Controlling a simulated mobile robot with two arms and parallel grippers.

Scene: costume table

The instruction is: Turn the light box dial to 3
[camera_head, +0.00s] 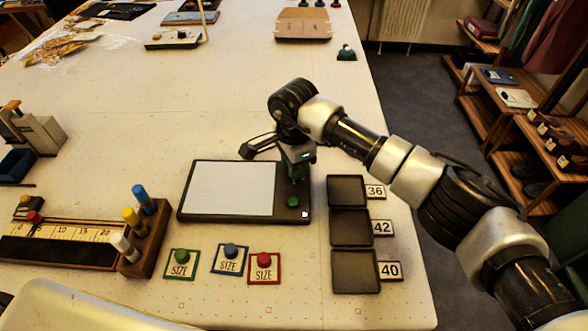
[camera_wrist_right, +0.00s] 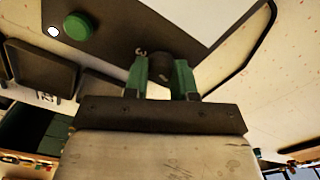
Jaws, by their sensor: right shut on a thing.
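The light box (camera_head: 185,208) is a flat dark box with a white panel on the table; its dark frame also shows in the wrist view (camera_wrist_right: 115,40). Its dark round dial (camera_wrist_right: 163,65) sits between the green fingers of my right gripper (camera_wrist_right: 161,80), which is shut on it. A small "3" shows on the frame beside the dial; I cannot tell the dial's setting. In the head view my right gripper (camera_head: 297,172) comes down over the box's right strip and hides the dial. A green button (camera_head: 293,202) is just below it. My left gripper is out of view.
Three dark trays (camera_head: 351,228) marked 36, 42 and 40 stand right of the box. Three "SIZE" cards (camera_head: 229,265) with coloured knobs lie in front. A wooden ruler stand (camera_head: 65,245) with coloured pegs is at left. The table behind the box is mostly clear.

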